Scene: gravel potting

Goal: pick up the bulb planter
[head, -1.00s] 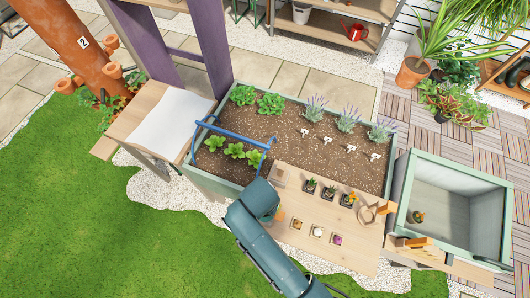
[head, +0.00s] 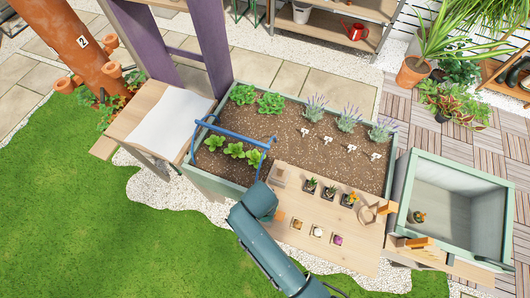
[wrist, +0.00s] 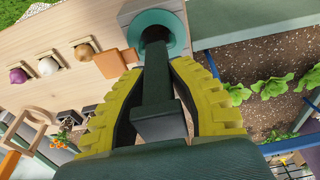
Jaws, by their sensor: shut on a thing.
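In the wrist view, my gripper (wrist: 157,80) has its two yellow ribbed fingers closed around the dark green shaft of the bulb planter (wrist: 157,65). A blocky dark part of it lies nearer the camera between the fingers. Its far end meets a round teal collar (wrist: 177,38) at a grey block at the edge of the wooden board. Whether it touches or is clear of that block, I cannot tell. In the head view, my arm hides the gripper and the planter near the board's left end.
The wooden board (head: 350,258) carries bulbs and small potted plants. The soil bed (head: 285,140) has leafy plants and lavender, with a blue frame (head: 235,134) over its left part. An open green-grey bin (head: 455,215) stands at the right.

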